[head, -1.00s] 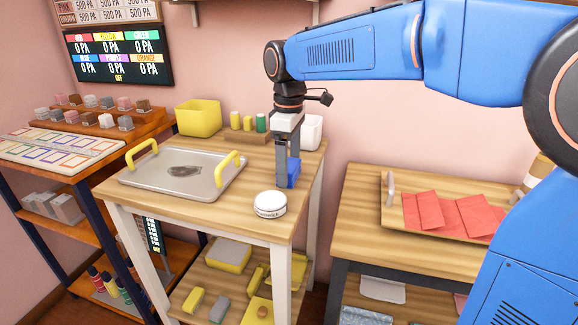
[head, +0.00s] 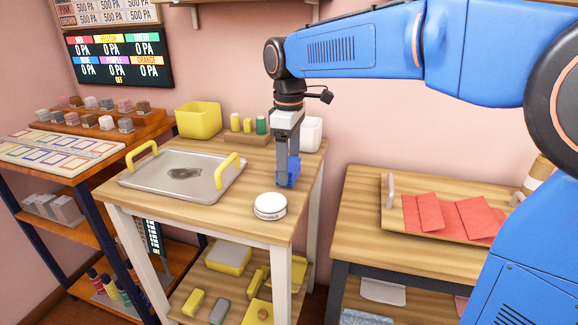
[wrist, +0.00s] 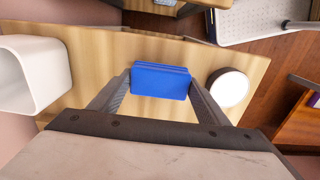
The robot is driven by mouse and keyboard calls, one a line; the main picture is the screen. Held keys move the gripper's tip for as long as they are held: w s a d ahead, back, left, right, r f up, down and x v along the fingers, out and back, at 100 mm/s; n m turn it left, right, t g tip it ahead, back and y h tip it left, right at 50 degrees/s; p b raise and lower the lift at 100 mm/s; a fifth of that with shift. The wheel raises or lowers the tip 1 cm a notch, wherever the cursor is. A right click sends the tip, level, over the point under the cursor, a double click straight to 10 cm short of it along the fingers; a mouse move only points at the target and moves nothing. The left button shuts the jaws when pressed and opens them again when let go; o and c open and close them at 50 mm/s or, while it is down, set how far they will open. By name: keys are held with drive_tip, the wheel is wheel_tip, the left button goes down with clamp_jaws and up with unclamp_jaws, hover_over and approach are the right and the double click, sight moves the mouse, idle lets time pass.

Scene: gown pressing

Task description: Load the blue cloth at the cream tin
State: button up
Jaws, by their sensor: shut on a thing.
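My gripper (head: 287,182) is shut on the blue cloth (head: 293,171), a small folded block. The cloth also shows between both fingers in the wrist view (wrist: 160,80). It is at or just above the tabletop; I cannot tell whether it touches. The round cream tin (head: 270,207), with a white top, stands on the table in front of the gripper. In the wrist view the tin (wrist: 228,87) is just right of the right finger, apart from the cloth.
On the same wooden table (head: 190,215) are a metal tray (head: 150,184) with yellow handles, a yellow bin (head: 198,121), a white container (head: 312,134) and small bottles (head: 248,125). A second table to the right bears a board with red cloths (head: 430,213).

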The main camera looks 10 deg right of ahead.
drive_tip(key=shift+r, duration=2.6)
